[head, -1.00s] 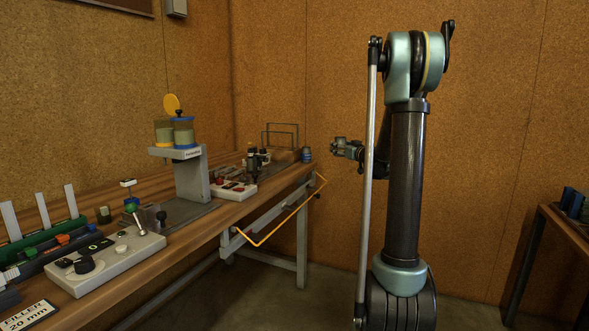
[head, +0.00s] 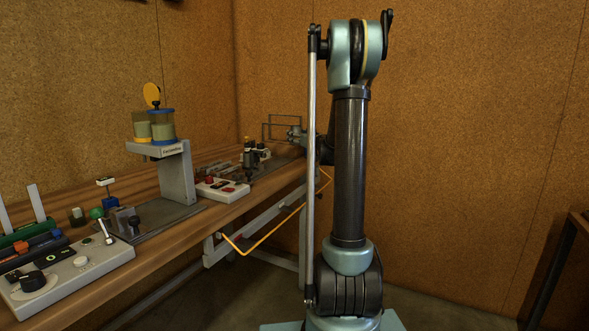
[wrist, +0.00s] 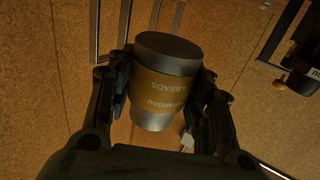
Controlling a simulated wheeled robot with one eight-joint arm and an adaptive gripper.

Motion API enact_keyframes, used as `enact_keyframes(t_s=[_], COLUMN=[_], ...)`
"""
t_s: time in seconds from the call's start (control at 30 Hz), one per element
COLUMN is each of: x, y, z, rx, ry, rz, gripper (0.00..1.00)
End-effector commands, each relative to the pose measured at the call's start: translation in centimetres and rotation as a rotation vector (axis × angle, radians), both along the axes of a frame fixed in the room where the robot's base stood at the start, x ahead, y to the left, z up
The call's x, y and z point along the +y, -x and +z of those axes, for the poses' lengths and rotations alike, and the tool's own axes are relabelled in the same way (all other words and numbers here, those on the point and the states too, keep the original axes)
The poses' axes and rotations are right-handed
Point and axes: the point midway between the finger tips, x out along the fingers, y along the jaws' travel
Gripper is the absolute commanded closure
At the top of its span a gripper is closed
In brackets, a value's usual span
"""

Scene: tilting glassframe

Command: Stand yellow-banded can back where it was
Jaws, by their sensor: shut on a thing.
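The yellow-banded can (wrist: 164,82) is a grey can with a dark end and a wide yellow-orange band; the lettering on the band reads upside down in the wrist view. My gripper (wrist: 165,88) is shut on it, with one finger on each side of the band. In the head view my gripper (head: 297,134) is at the far end of the workbench (head: 185,224), small and partly behind my arm. I cannot make out the can there, nor whether its base touches the bench.
A wire frame (head: 281,128) stands at the bench's far end, close to my gripper. A white control box (head: 222,190) and a grey stand with two jars (head: 176,170) are nearer. A yellow rail (head: 272,233) runs along the bench's front.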

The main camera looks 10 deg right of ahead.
Motion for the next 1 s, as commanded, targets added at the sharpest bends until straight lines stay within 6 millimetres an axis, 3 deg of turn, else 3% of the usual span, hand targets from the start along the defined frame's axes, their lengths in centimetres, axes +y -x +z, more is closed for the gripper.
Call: enact_keyframes(t_s=[0.23,0.5,0.77,1.0], x=[0.0,0.0,0.0,0.1], y=[0.0,0.0,0.0,0.0], z=[-0.7,-4.7,-6.5,-9.3], rx=[0.000,0.000,0.000,0.000], ry=[0.000,0.000,0.000,0.000], rz=[0.000,0.000,0.001,0.001], gripper=[0.87,0.87,0.87,0.87])
